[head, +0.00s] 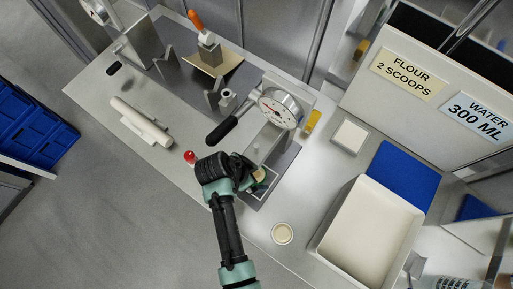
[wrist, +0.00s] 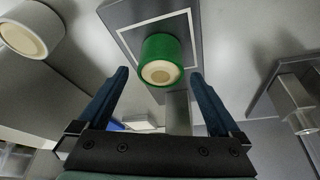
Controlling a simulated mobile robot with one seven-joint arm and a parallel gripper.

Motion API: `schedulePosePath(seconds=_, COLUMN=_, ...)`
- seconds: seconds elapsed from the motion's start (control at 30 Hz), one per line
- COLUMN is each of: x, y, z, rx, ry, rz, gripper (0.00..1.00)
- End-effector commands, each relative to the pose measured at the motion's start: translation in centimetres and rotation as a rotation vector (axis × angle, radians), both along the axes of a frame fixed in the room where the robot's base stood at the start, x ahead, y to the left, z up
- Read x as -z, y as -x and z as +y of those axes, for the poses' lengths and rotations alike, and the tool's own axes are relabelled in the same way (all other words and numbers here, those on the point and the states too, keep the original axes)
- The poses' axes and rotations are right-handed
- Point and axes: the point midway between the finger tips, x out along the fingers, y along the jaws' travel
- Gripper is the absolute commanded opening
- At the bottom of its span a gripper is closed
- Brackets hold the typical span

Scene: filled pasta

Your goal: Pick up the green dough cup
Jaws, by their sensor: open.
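The green dough cup (wrist: 160,48), with pale dough in its round end, shows in the upper middle of the wrist view. It stands on a grey plate marked with a white square outline (wrist: 128,36). My gripper (wrist: 160,73) is open, with one dark blue finger on each side of the picture and the cup ahead between their tips. I see gaps between the cup and both fingers. In the head view my gripper (head: 260,177) is over the front of the press base, and it and my arm mostly hide the cup.
A white cup with pale dough (head: 282,233) stands on the bench nearby; it also shows in the wrist view (wrist: 30,32). The gauge press (head: 283,107) with its black handle stands just behind my gripper. A large white tray (head: 322,228) is to the right. A red knob (head: 190,157) is to the left.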

Motion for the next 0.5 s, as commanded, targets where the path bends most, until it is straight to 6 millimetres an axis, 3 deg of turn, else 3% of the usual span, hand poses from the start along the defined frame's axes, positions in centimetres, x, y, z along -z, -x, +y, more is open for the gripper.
schedulePosePath(seconds=0.4, x=1.12, y=-0.16, z=-0.2, rx=-0.001, ry=0.0, rz=0.0, gripper=1.0)
schedulePosePath(seconds=0.5, x=1.11, y=-0.15, z=-0.19, rx=-0.001, ry=0.0, rz=0.0, gripper=0.86)
